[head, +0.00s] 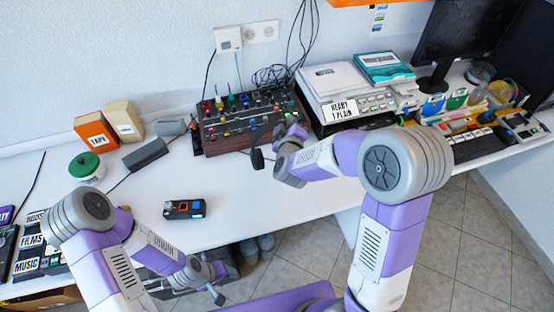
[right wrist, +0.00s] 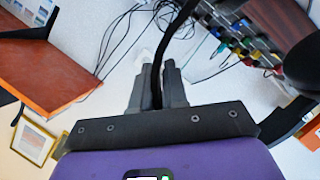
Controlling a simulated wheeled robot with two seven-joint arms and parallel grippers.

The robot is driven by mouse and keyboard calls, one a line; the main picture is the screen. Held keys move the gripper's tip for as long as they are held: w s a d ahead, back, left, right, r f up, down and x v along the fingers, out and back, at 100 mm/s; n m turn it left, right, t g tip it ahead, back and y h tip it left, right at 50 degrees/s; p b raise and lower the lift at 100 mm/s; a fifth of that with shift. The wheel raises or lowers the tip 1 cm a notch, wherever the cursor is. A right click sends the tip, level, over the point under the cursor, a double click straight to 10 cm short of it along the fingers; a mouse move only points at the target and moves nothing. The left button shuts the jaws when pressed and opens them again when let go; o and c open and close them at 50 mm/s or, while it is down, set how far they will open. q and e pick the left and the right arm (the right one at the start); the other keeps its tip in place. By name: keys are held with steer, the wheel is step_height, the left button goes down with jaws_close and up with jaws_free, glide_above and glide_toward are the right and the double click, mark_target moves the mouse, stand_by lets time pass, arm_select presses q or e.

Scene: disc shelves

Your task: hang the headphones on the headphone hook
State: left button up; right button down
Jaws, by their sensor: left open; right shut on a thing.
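My right gripper (head: 278,136) is at the front of the knobbed mixer, above the table. In the right wrist view its two fingers (right wrist: 158,85) are shut on a thin black band, the headphones (right wrist: 178,38). A dark rounded ear cup (right wrist: 302,64) shows at the right edge of that view. In the head view a black part of the headphones (head: 257,159) hangs beside the gripper; the rest is hidden by my arm. My left gripper (head: 217,297) is open and empty, low in front of the table edge. I cannot make out the headphone hook in either view.
The mixer (head: 221,134) stands behind my right gripper, with cables above it. An orange board (head: 352,2) juts in at the top; an orange-brown board (right wrist: 45,78) shows in the wrist view. A small black device (head: 184,209) lies on the white table (head: 235,178), with free room around it.

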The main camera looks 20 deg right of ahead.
steer(key=f, duration=0.1)
steer(key=f+b, duration=0.1)
steer(key=f, duration=0.1)
steer(key=f+b, duration=0.1)
steer(key=f, duration=0.1)
steer(key=shift+s, duration=0.35)
steer(key=shift+w+f+b, duration=0.1)
steer(key=shift+f+b, duration=0.7)
steer(key=shift+f, duration=1.3)
steer(key=shift+f, duration=0.2)
steer(key=c, duration=1.1)
jaws_free()
steer(key=shift+c, duration=0.2)
steer(key=shift+r, duration=0.1)
